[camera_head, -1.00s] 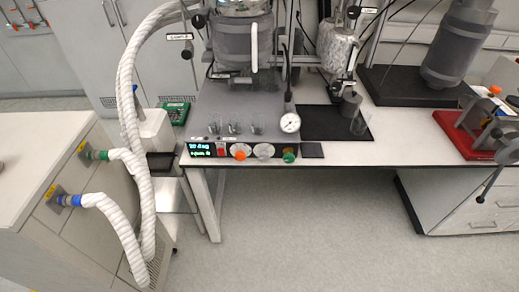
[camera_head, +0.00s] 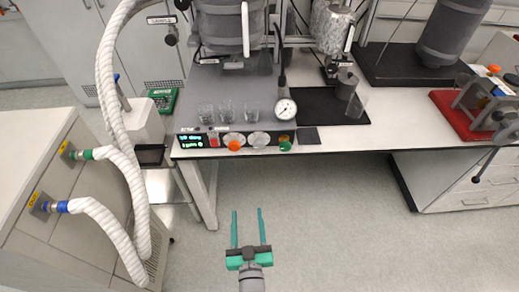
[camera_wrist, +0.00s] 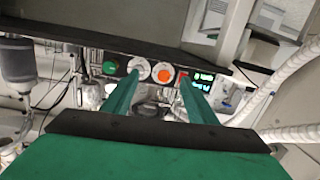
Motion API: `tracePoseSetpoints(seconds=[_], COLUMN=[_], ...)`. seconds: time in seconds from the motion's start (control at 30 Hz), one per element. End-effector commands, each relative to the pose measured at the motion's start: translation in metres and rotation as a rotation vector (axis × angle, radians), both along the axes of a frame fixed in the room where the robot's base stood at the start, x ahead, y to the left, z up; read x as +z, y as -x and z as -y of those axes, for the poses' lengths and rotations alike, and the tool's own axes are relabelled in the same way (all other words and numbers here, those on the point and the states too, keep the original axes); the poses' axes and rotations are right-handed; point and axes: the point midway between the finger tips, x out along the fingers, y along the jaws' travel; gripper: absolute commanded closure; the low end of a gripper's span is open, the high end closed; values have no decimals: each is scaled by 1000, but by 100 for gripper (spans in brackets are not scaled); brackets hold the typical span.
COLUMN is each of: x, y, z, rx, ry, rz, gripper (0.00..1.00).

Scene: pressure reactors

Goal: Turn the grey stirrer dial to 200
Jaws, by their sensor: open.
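The grey stirrer dial (camera_head: 258,139) sits on the front control panel of the reactor bench, between an orange knob (camera_head: 234,145) and a green knob (camera_head: 285,145). It has a pale round scale; its pointer and setting are too small to read. In the wrist view the panel appears turned over, with the grey dial (camera_wrist: 138,68) between the green knob on the left and the orange knob on the right. My gripper (camera_head: 247,211) has two teal fingers, spread apart and empty, below and in front of the panel, clear of every knob.
A lit display (camera_head: 190,141) and red switch (camera_head: 213,139) are left of the knobs. A pressure gauge (camera_head: 285,107) and glass beakers (camera_head: 228,110) stand above the panel. White hoses (camera_head: 110,220) hang at left. The floor before the bench is clear.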

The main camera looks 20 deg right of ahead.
Motion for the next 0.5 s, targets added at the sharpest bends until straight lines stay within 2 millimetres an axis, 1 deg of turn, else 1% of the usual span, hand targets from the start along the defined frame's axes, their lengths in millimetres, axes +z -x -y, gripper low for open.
tracePoseSetpoints(seconds=[0.03,0.1,0.2,0.33,0.4,0.5], x=[9,17,30,43,49,52], y=[-21,-44,-71,-95,-102,-109], z=[14,28,49,69,76,82], rx=[-12,-20,-30,-36,-37,-39], ry=[15,34,61,89,100,107], rz=[18,28,41,49,53,54], gripper=[47,47,47,47,47,47])
